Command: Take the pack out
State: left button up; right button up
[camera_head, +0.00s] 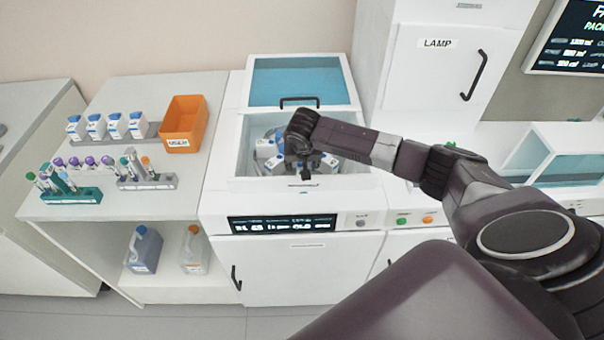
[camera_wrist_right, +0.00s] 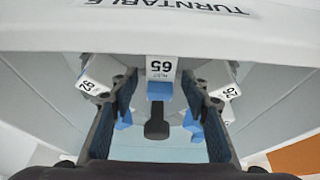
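In the head view my right gripper (camera_head: 303,168) reaches down into the open bay of the white turntable machine (camera_head: 215,205). White packs with blue parts (camera_head: 266,148) stand around inside it, partly hidden by my arm. In the right wrist view my right gripper (camera_wrist_right: 158,88) is open, one finger on each side. A pack labelled 65 (camera_wrist_right: 161,66) with a blue lower part lies ahead between the fingers. Packs labelled 92 (camera_wrist_right: 88,86) and 26 (camera_wrist_right: 231,92) flank it. I cannot tell whether the fingers touch any pack. My left gripper is out of view.
The bay's blue glass lid (camera_head: 298,80) stands raised behind. On the left bench are an orange bin (camera_head: 185,117), a rack of small white packs (camera_head: 117,126) and tube racks (camera_head: 148,182). A lamp cabinet (camera_head: 440,75) stands at the back right. The machine's walls close in around my gripper.

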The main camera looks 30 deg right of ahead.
grip_shut()
